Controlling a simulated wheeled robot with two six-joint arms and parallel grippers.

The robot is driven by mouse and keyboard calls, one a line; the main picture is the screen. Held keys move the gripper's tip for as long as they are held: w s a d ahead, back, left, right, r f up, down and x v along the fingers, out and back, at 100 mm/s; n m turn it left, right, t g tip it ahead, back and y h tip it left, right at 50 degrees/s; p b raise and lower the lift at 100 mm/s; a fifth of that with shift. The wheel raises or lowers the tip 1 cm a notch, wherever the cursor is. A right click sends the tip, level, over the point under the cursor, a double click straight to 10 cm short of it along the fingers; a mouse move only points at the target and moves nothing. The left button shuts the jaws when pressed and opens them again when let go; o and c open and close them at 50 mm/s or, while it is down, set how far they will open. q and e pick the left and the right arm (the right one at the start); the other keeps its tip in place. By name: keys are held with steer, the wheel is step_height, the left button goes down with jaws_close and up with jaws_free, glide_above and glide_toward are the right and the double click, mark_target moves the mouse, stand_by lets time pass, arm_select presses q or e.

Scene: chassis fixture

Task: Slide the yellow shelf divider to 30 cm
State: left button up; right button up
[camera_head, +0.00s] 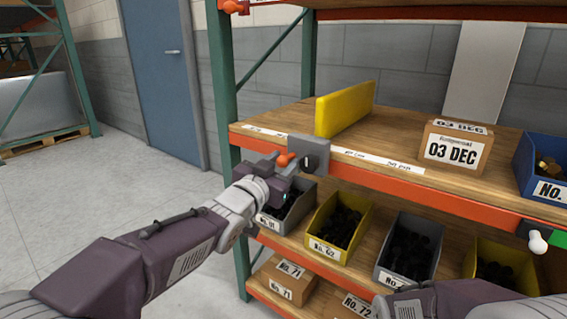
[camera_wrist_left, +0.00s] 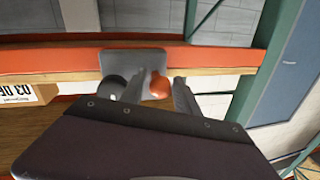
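The yellow shelf divider (camera_head: 345,108) stands upright on the wooden shelf, near its left end. A grey bracket (camera_head: 309,148) sits at the shelf's front edge in front of the divider, with a dark round knob and an orange knob (camera_head: 285,159). My left gripper (camera_head: 287,168) is at the orange knob. In the left wrist view its two fingers (camera_wrist_left: 158,92) stand apart with the orange knob (camera_wrist_left: 159,82) between them; I cannot tell whether they touch it. My right arm shows at the bottom right, but its gripper is not visible.
White label strips (camera_head: 380,160) run along the shelf's front; their print is too small to read. A cardboard box (camera_head: 456,148) and a blue bin (camera_head: 540,165) stand to the right. Several bins are below. Shelf between divider and box is clear.

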arm_select(q)
steer(key=p+v, duration=0.2)
steer(key=v, duration=0.7)
steer(key=shift+p, duration=0.4)
